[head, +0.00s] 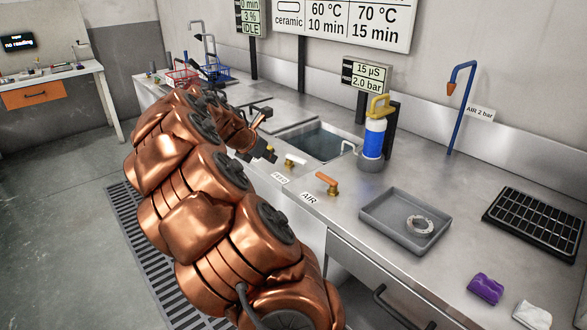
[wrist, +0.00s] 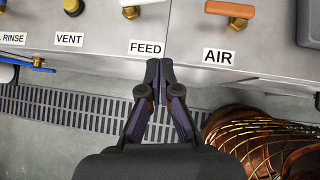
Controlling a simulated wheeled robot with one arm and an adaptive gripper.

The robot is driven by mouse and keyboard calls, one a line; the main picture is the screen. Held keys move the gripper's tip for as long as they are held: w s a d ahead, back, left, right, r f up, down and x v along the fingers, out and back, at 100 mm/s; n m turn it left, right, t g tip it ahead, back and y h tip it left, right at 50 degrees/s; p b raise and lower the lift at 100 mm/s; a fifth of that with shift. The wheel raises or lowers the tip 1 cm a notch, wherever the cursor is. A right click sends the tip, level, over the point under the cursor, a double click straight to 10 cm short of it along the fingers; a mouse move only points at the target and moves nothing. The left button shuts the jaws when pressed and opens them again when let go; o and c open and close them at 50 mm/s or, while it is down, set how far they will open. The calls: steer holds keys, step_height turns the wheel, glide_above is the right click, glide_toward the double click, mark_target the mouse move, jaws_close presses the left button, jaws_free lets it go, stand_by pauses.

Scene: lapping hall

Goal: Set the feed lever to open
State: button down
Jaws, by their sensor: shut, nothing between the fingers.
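The feed lever (head: 296,160) has a white handle on a brass base, on the counter just in front of the sink. In the wrist view the feed lever (wrist: 145,3) is at the top edge, partly cut off, its handle pointing right from the base. The FEED label (wrist: 147,48) is on the counter edge below it. My gripper (wrist: 159,66) is shut and empty, its fingertips just below the FEED label in the picture and apart from the lever. In the head view my gripper (head: 268,153) is left of the lever, partly hidden by my arm.
The orange AIR lever (head: 327,181) stands close to the right of the feed lever. A blue-handled valve (wrist: 38,62) is at the left under the RINSE and VENT labels. The sink (head: 318,140), a bottle (head: 374,138) and a grey tray (head: 385,233) are nearby.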

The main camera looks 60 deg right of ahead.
mark_target(296, 159)
steer(key=shift+n, duration=0.3)
steer(key=x, duration=0.8)
steer(key=d+r+x, duration=0.1)
steer(key=x, duration=0.3)
steer(key=shift+w+d, duration=0.15)
steer(key=shift+w, duration=0.15)
steer(key=shift+s+d+f, duration=0.1)
steer(key=shift+d, duration=1.15)
steer(key=shift+p, duration=0.75)
steer(key=shift+s+d+n, duration=0.1)
steer(key=shift+n, duration=0.2)
steer(key=shift+p, duration=0.3)
